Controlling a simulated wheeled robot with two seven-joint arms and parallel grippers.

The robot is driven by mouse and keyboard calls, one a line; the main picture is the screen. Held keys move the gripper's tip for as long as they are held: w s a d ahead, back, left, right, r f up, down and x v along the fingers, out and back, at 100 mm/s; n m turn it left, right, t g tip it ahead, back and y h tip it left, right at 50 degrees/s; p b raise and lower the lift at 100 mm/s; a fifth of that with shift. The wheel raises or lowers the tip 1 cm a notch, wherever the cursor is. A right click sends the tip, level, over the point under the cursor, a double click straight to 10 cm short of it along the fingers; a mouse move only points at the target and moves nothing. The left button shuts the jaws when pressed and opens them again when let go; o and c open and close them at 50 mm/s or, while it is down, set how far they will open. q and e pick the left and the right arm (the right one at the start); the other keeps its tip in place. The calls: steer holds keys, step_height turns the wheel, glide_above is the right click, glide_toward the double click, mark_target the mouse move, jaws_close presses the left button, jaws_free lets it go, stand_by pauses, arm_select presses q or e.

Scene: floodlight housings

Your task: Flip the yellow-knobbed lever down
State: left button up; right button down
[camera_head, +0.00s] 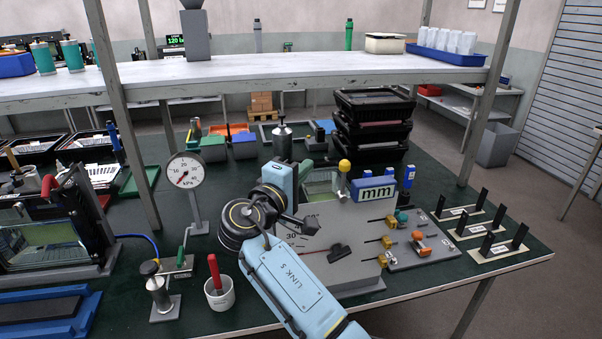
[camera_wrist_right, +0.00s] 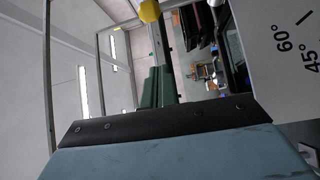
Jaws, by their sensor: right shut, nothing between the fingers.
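The yellow knob (camera_head: 344,166) tops a short lever that stands about upright at the top of a grey panel box (camera_head: 340,222) in the head view. In the right wrist view the yellow knob (camera_wrist_right: 149,11) shows at the top edge, and the panel's angle marks are at the right. My right gripper (camera_head: 304,171) is shut and empty, a little left of the knob and apart from it. Its fingertips are small and partly hidden by my wrist in the head view. In the wrist view only its blue body and dark edge show clearly. My left gripper is not in view.
A blue "mm" block (camera_head: 374,190) stands right of the lever. Stacked black crates (camera_head: 373,123) are behind it. A pressure gauge (camera_head: 185,171) and a white cup with a red-handled tool (camera_head: 219,293) stand left of my right arm. A shelf (camera_head: 290,68) spans above.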

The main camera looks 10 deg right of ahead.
mark_target(343, 180)
steer(key=shift+w+d+p, duration=0.25)
steer(key=shift+d+p, duration=0.4)
steer(key=shift+d, duration=0.85)
steer(key=shift+w+d+p, duration=0.2)
steer(key=shift+d+p, duration=0.4)
steer(key=shift+d, duration=0.85)
